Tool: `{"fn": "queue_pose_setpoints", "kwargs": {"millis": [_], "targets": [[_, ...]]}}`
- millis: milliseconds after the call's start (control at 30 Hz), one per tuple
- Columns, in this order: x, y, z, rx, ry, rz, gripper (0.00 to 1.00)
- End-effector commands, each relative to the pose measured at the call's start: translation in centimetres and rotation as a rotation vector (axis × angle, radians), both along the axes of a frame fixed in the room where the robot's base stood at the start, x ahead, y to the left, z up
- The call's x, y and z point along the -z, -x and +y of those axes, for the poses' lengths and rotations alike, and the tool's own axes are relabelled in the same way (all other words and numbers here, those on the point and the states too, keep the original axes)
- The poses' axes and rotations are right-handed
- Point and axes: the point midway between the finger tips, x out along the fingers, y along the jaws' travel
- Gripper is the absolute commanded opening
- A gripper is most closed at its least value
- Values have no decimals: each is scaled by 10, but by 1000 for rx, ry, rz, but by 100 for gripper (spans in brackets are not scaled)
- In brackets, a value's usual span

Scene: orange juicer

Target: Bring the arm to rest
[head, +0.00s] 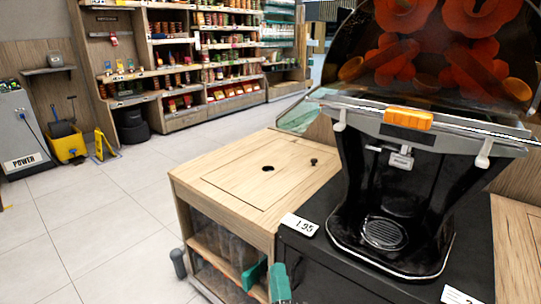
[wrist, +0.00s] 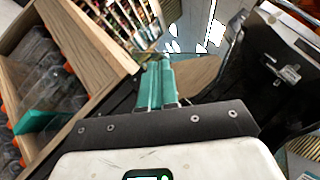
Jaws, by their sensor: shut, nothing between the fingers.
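My gripper (wrist: 157,66) shows in the wrist view with its teal fingers together and nothing between them. In the head view the gripper (head: 279,283) is at the bottom edge, in front of the counter and below the juicer; most of my arm is out of frame. The black orange juicer (head: 350,180) stands on a dark stand at the right, with oranges behind its clear cover. Part of the juicer (wrist: 262,45) also shows at the right of the wrist view.
A wooden cabinet (head: 225,185) stands left of the juicer, close to my gripper. A price tag (head: 299,225) lies by the juicer.

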Motion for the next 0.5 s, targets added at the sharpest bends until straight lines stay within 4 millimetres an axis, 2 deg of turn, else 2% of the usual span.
{"fn": "queue_pose_setpoints", "kwargs": {"millis": [167, 267, 367, 500], "targets": [[26, 19, -9, -99, 462, 42, 0], [51, 34, -19, -156, 719, 88, 0], [80, 54, -37, -220, 969, 153, 0], [125, 91, -74, -328, 1298, 277, 0]]}}
